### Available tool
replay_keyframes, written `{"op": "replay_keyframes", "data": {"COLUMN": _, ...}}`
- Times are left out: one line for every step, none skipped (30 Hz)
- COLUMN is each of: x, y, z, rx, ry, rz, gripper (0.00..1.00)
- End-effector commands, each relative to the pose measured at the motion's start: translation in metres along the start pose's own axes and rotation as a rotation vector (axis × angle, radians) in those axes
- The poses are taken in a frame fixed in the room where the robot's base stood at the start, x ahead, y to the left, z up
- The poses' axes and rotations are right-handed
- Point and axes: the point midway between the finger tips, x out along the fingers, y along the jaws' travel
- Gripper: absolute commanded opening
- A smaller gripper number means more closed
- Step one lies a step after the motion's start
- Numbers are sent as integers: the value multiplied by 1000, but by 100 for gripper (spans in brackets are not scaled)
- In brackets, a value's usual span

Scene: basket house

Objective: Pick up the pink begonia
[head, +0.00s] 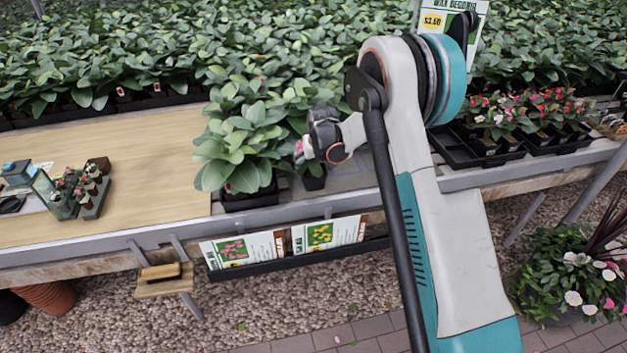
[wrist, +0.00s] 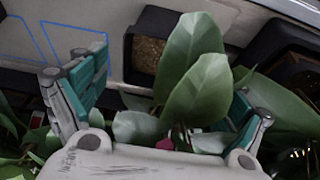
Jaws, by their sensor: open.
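A leafy plant with a small pink bloom (head: 299,147) shows at my gripper (head: 305,152), above a small black pot on the table. I take it for the pink begonia, but leaves and my gripper hide most of it. In the wrist view, my gripper (wrist: 165,95) is open, with one teal-padded finger on each side. Large green leaves (wrist: 195,90) stand between and beyond the fingers. A pink spot (wrist: 166,143) shows low between them, close to the palm. Whether a finger touches the plant, I cannot tell.
A large leafy potted plant (head: 240,150) stands just left of my gripper. Trays of red, pink and white begonias (head: 515,115) sit at right under a price sign (head: 450,20). A dense row of green plants (head: 220,45) lies behind. The wooden tabletop (head: 150,155) at left is mostly clear.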

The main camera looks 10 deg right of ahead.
Motion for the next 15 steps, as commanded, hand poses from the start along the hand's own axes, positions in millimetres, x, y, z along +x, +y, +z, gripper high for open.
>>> {"op": "replay_keyframes", "data": {"x": 10, "y": 0, "z": 1, "rx": 0, "ry": 0, "rz": 0, "gripper": 91}}
{"op": "replay_keyframes", "data": {"x": 14, "y": 0, "z": 0, "rx": 0, "ry": 0, "rz": 0, "gripper": 91}}
{"op": "replay_keyframes", "data": {"x": 18, "y": 0, "z": 0, "rx": 0, "ry": 0, "rz": 0, "gripper": 91}}
{"op": "replay_keyframes", "data": {"x": 20, "y": 0, "z": 0, "rx": 0, "ry": 0, "rz": 0, "gripper": 91}}
{"op": "replay_keyframes", "data": {"x": 22, "y": 0, "z": 0, "rx": 0, "ry": 0, "rz": 0, "gripper": 91}}
{"op": "replay_keyframes", "data": {"x": 24, "y": 0, "z": 0, "rx": 0, "ry": 0, "rz": 0, "gripper": 91}}
{"op": "replay_keyframes", "data": {"x": 25, "y": 0, "z": 0, "rx": 0, "ry": 0, "rz": 0, "gripper": 91}}
{"op": "replay_keyframes", "data": {"x": 26, "y": 0, "z": 0, "rx": 0, "ry": 0, "rz": 0, "gripper": 91}}
{"op": "replay_keyframes", "data": {"x": 28, "y": 0, "z": 0, "rx": 0, "ry": 0, "rz": 0, "gripper": 91}}
{"op": "replay_keyframes", "data": {"x": 29, "y": 0, "z": 0, "rx": 0, "ry": 0, "rz": 0, "gripper": 91}}
{"op": "replay_keyframes", "data": {"x": 31, "y": 0, "z": 1, "rx": 0, "ry": 0, "rz": 0, "gripper": 91}}
{"op": "replay_keyframes", "data": {"x": 35, "y": 0, "z": 1, "rx": 0, "ry": 0, "rz": 0, "gripper": 91}}
{"op": "replay_keyframes", "data": {"x": 39, "y": 1, "z": 2, "rx": 0, "ry": 0, "rz": 0, "gripper": 91}}
{"op": "replay_keyframes", "data": {"x": 43, "y": 1, "z": 2, "rx": 0, "ry": 0, "rz": 0, "gripper": 91}}
{"op": "replay_keyframes", "data": {"x": 49, "y": 1, "z": 3, "rx": 0, "ry": 0, "rz": 0, "gripper": 91}}
